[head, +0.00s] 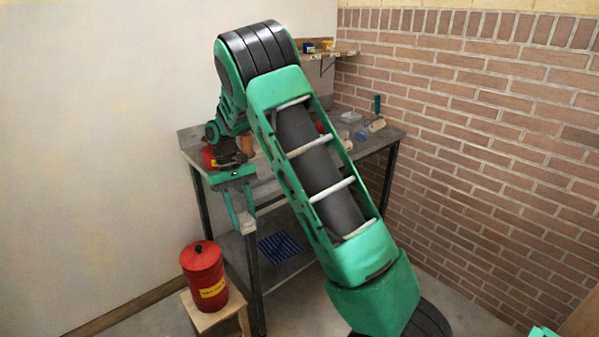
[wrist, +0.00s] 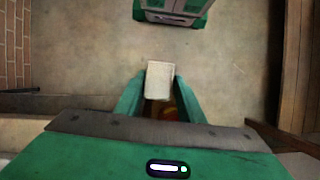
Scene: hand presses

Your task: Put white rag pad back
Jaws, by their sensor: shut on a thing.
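The white rag pad (wrist: 160,78) shows in the wrist view as a pale block between the two green fingertips. My gripper (wrist: 159,88) is shut on it, and a finger touches it on each side. In the head view my gripper (head: 242,225) points down in front of the workbench's left part, above and to the right of the red can on the stool. Something reddish-orange shows between the fingers in the wrist view, partly hidden by the gripper.
A red can (head: 203,274) with a yellow label stands on a wooden stool (head: 202,322). A small wall shelf (head: 338,54) hangs behind.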

